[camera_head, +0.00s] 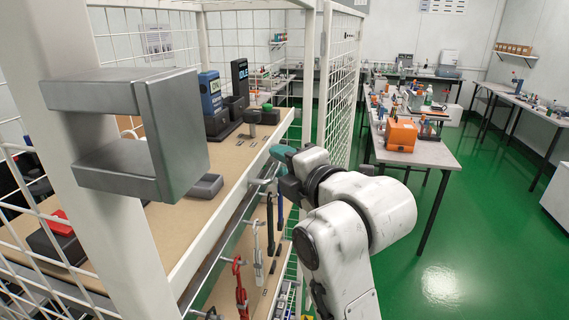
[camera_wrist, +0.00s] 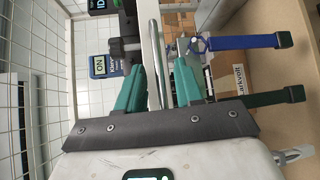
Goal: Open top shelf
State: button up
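The top shelf (camera_head: 228,158) is a tan board with a white front edge inside a white mesh cage. A thin metal bar (camera_head: 236,222) runs along below its front edge. In the wrist view the metal bar (camera_wrist: 154,45) passes between the two green fingers of my gripper (camera_wrist: 160,82). The fingers stand apart, and I see a gap beside the bar on the right. In the head view my gripper (camera_head: 283,153) is at the shelf's front, partly hidden by my wrist, so contact with the bar cannot be told.
Handheld testers (camera_head: 211,98) stand on the top shelf. Straps and clips (camera_head: 240,285) hang below the bar; a blue strap (camera_wrist: 245,41) is right of my fingers. A cage post (camera_head: 85,150) and grey bracket (camera_head: 130,125) stand at left. Green floor (camera_head: 440,240) is clear at right.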

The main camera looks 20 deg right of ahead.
grip_shut()
jog(key=shift+d, duration=0.15)
dwell(0.4)
